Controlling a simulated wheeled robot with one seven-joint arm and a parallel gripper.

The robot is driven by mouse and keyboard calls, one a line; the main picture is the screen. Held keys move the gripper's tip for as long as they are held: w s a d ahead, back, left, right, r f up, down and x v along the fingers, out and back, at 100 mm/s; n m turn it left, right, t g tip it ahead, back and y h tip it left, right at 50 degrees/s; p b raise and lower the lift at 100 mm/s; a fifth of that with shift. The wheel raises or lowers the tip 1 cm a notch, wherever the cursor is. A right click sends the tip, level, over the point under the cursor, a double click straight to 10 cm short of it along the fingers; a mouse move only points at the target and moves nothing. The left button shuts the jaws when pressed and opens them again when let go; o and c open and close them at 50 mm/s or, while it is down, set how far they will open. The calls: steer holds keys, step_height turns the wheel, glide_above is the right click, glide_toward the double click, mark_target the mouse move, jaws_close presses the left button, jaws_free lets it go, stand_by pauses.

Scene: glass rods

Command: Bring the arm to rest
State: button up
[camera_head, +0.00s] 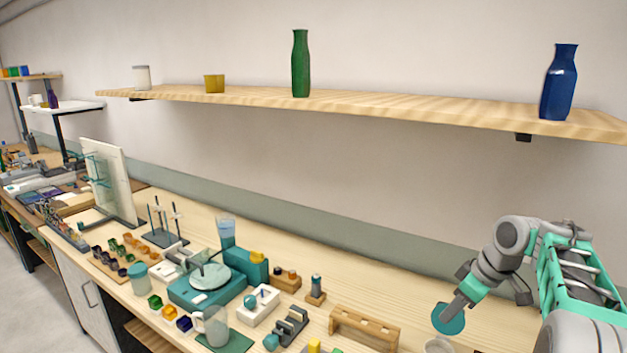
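My arm, grey and teal, comes in at the right edge. It bends at a raised elbow and reaches down and left over the bench's right part. My gripper (449,312) is at its lower end, small in this view. A round teal piece (449,319) shows right at the end; I cannot tell whether it is held or lies behind. The fingers are not clear enough to show whether they are open or shut. A pale rounded vessel (438,345) stands just below, cut off by the bottom edge.
The wooden bench (290,245) holds a wooden rack (364,325), a teal scale-like device (207,285), a glass beaker (212,325) and several small blocks. A wall shelf (400,106) above bears a green bottle (301,65) and a blue bottle (558,85).

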steer(key=s+a+r+m+h, duration=0.2)
steer(key=s+a+m, duration=0.3)
steer(key=s+a, duration=0.75)
steer(key=s+a+f+m+t, duration=0.1)
steer(key=s+a+f+m, duration=0.2)
steer(key=s, duration=0.4)
steer(key=shift+s+a+f+h, duration=0.3)
steer(key=shift+a+f+h, duration=0.1)
steer(key=shift+f, duration=0.4)
steer(key=shift+d+m, duration=0.1)
steer(key=shift+m, duration=0.2)
